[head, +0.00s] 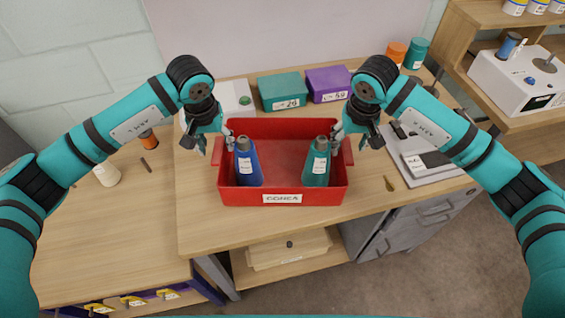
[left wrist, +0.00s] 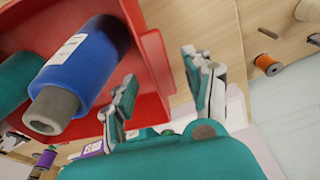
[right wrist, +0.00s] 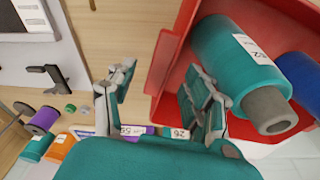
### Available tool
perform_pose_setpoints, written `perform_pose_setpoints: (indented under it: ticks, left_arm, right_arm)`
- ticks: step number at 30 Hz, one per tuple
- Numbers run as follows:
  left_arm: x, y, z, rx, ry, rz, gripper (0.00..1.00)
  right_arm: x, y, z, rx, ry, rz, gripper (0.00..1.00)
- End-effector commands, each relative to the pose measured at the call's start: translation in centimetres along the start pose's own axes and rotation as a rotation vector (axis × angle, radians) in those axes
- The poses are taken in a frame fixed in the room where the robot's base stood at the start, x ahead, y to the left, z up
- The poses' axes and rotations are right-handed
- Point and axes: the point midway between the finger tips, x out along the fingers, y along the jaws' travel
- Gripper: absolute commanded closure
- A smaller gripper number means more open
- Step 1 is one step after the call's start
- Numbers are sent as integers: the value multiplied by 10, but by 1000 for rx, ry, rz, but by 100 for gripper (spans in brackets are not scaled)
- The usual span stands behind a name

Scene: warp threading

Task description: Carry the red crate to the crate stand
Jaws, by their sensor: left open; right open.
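The red crate (head: 232,197) stands level on the wooden table. It holds a blue spool (head: 248,170) at its left and a teal spool (head: 316,172) at its right. My left gripper (head: 216,143) is open at the crate's left side; the crate's side wall (left wrist: 154,62) shows between its fingers (left wrist: 165,95). My right gripper (head: 352,138) is open at the right side; the opposite wall (right wrist: 166,62) shows between its fingers (right wrist: 160,95). I cannot tell whether any finger touches the crate. I cannot pick out the crate stand in these views.
A teal box (head: 282,91) and a purple box (head: 328,84) stand behind the crate. A grey tray with tools (head: 425,160) lies to the right. A side bench (head: 485,105) holds a white machine (head: 515,85).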

Motion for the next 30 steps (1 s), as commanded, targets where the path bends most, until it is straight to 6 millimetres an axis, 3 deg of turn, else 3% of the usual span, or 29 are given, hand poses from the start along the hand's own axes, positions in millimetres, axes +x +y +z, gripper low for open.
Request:
perform_pose_setpoints:
  ticks: [7,19,30]
  left_arm:
    - [29,0,0,0,-2,0,48]
    - [34,0,0,1,1,0,48]
    - [34,0,0,0,0,-1,96]
  right_arm:
    - [29,0,0,1,0,-1,48]
    - [34,0,0,0,0,-1,48]
    - [34,0,0,0,0,0,96]
